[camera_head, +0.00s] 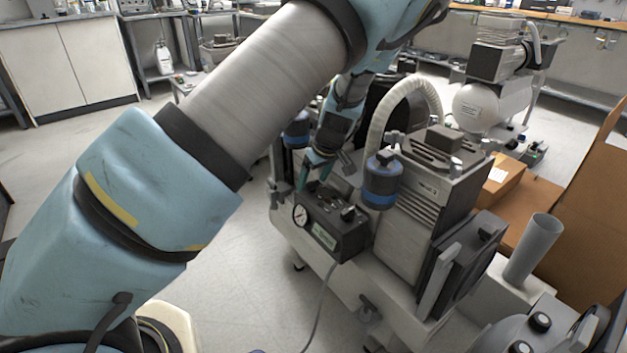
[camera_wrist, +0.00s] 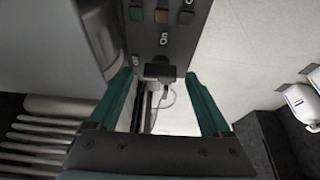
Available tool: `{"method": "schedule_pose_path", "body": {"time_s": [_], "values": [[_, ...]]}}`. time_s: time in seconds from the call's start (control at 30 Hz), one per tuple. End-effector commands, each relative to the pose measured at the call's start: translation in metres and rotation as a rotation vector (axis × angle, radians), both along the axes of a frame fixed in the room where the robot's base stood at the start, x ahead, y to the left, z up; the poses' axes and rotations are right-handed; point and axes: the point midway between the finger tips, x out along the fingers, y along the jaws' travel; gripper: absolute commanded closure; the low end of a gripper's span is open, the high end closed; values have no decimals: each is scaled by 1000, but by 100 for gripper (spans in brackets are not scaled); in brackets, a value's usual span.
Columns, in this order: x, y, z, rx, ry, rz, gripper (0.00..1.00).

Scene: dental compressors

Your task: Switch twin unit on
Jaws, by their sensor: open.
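In the wrist view, a grey switch panel (camera_wrist: 172,45) carries a green part (camera_wrist: 136,13), an orange-brown part (camera_wrist: 162,16) and "On" lettering. A black knob-like switch (camera_wrist: 160,73) is at its lower edge. My gripper (camera_wrist: 159,76) is open, its green fingers on either side of this switch; contact cannot be told. In the head view my gripper (camera_head: 312,175) is just above the control box, partly hidden.
Another compressor with a white tank (camera_head: 490,105) stands behind. Cardboard boxes (camera_head: 500,185) and a grey tube (camera_head: 533,250) are at right. Floor is clear at left behind my arm.

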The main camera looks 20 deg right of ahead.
Motion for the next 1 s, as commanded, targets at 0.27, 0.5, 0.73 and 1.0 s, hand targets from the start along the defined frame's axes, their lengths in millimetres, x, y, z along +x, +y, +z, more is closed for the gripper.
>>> {"method": "schedule_pose_path", "body": {"time_s": [0.27,0.5,0.73,1.0], "values": [[0,0,0,0,0,-1,30],[0,0,0,0,0,-1,57],[0,0,0,0,0,-1,83],[0,0,1,1,0,-2,100]]}}
